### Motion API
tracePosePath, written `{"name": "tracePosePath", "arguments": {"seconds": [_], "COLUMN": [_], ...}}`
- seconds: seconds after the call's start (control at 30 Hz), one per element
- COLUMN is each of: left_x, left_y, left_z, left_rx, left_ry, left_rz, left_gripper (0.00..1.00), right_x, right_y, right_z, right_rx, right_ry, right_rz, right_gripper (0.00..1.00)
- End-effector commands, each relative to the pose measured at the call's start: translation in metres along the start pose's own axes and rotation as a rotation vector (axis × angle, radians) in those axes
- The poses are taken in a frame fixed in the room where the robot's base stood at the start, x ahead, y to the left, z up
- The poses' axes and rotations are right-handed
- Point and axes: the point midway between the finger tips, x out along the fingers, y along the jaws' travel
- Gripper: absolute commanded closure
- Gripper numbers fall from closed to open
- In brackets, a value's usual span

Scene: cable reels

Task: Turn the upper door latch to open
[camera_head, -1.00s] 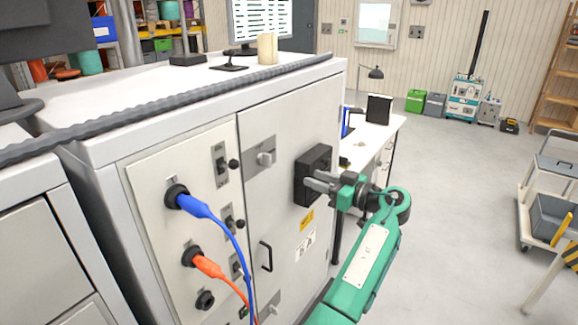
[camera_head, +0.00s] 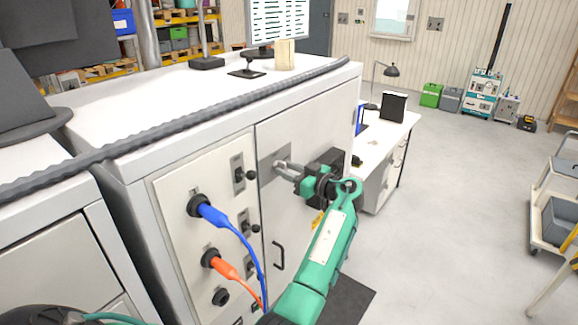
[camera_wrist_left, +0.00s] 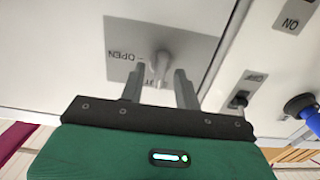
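The upper door latch is a small metal handle on a grey plate (camera_head: 267,168) near the top left of the cabinet door (camera_head: 310,118). In the left wrist view the latch handle (camera_wrist_left: 161,62) sticks out of the plate, beside the word OPEN, which appears upside down. My left gripper (camera_head: 283,167) is at the latch and hides its handle in the head view. In the left wrist view its two fingers (camera_wrist_left: 159,82) are apart, with the handle's end between or just beyond the tips; contact is not clear. My right gripper is not in view.
A door pull (camera_head: 278,256) is lower down. Left of the door, a panel carries switches (camera_head: 238,174), a blue plug (camera_head: 210,212) and an orange plug (camera_head: 222,267) with cables. A desk (camera_head: 385,150) stands behind.

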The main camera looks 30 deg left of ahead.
Motion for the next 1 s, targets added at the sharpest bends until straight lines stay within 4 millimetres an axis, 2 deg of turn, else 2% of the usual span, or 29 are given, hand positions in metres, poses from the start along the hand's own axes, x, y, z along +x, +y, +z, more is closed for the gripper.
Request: {"name": "tracePosePath", "arguments": {"seconds": [0.27,0.43,0.47,0.77,1.0], "left_x": [0.001,0.001,0.001,0.001,0.001], "left_y": [0.0,0.0,0.0,0.0,0.0], "left_z": [0.001,0.001,0.001,0.001,0.004], "left_rx": [0.0,0.0,0.0,0.017,0.122], "left_ry": [-0.001,-0.001,-0.001,-0.001,-0.001], "left_rz": [0.0,0.0,0.0,0.0,0.001], "left_gripper": [0.67,0.99,1.0,1.0,1.0], "right_x": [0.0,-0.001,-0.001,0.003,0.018], "right_y": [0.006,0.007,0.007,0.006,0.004], "right_z": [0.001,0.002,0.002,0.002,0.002], "right_rx": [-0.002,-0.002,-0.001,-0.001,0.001], "right_ry": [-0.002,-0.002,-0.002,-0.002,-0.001], "right_rz": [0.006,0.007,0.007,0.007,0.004], "right_gripper": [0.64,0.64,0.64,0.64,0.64]}}
